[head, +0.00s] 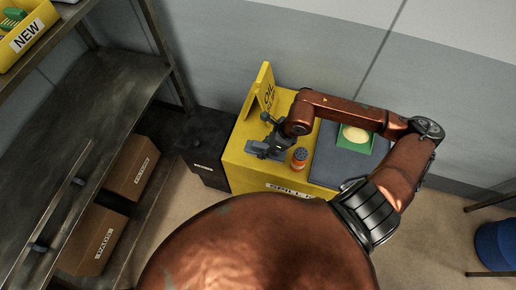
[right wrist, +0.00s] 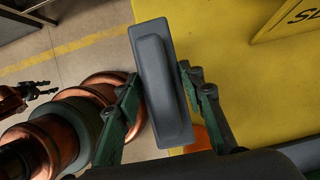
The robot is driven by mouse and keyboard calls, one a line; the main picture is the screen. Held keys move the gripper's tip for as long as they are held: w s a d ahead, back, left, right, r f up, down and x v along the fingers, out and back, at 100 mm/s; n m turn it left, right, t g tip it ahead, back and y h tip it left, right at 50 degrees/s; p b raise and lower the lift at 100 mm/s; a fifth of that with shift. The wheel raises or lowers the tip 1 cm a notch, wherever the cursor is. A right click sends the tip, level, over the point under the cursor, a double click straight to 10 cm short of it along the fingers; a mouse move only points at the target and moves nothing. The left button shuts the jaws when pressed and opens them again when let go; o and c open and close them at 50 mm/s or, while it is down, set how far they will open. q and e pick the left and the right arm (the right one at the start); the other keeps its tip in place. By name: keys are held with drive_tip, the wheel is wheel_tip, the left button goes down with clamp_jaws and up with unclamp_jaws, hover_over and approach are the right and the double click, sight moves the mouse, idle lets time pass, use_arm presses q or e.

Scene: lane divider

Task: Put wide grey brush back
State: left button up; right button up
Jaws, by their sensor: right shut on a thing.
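My right gripper (head: 271,132) is over the left part of a yellow spill-kit bin top (head: 232,165). It is shut on the wide grey brush (right wrist: 165,95), a long dark grey block with a raised ridge, held between both fingers in the right wrist view. The brush (head: 264,151) also shows just below the gripper in the head view; I cannot tell whether it touches the yellow top. What looks like my left gripper (right wrist: 38,90) shows small at the left edge of the right wrist view, its jaw state unclear; it is not in the head view.
An orange can with a dark top (head: 299,157) stands close right of the brush. A yellow oil sign (head: 262,90) stands behind. A dark mat (head: 328,165) bears a green tray (head: 342,143) with a pale yellow item. A black bin (head: 205,145) and metal shelving (head: 90,95) are left.

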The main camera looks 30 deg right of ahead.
drive_tip(key=w+f, duration=0.4)
drive_tip(key=f, duration=0.1)
drive_tip(key=shift+w+f, duration=0.3)
drive_tip(key=shift+w, duration=0.05)
drive_tip(key=shift+w+f, duration=0.1)
drive_tip(key=shift+f, duration=1.35)
drive_tip(key=shift+f+b, duration=0.2)
drive_tip(key=shift+b, duration=0.1)
drive_tip(key=o, duration=1.1)
drive_tip(key=shift+d+r, duration=0.1)
drive_tip(key=v, duration=0.7)
drive_tip(key=shift+w+d+r, duration=0.2)
drive_tip(key=shift+d+r, duration=0.1)
drive_tip(key=shift+d, duration=0.05)
